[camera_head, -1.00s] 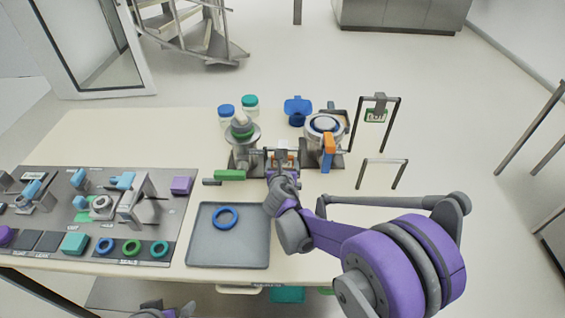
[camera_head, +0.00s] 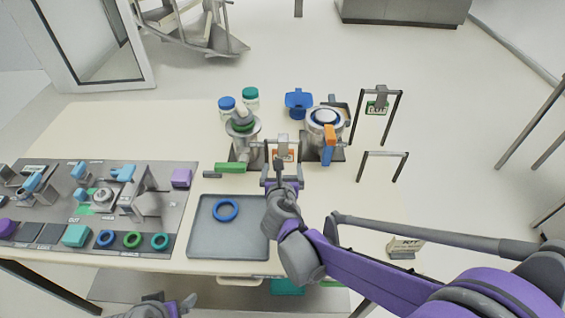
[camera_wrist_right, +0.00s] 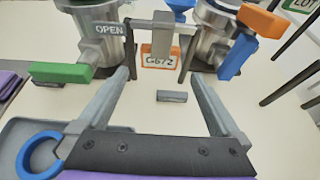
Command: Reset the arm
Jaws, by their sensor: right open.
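My right gripper (camera_head: 282,168) is open and empty, above the table between two metal vessels. In the right wrist view its two fingers (camera_wrist_right: 160,78) are spread wide, with bare table and a small grey block (camera_wrist_right: 172,96) showing between them. My right arm reaches in from the lower right of the head view. Part of my left arm's end (camera_head: 165,306) shows at the bottom edge of the head view, mostly cut off, so its jaw state is unclear.
A metal vessel with a green handle (camera_head: 230,168) stands left of the gripper. Another, with orange and blue handles (camera_head: 328,140), stands right. A grey tray (camera_head: 205,240) holds a blue ring (camera_head: 225,210). A labelled stand (camera_wrist_right: 160,58) is just beyond the fingers.

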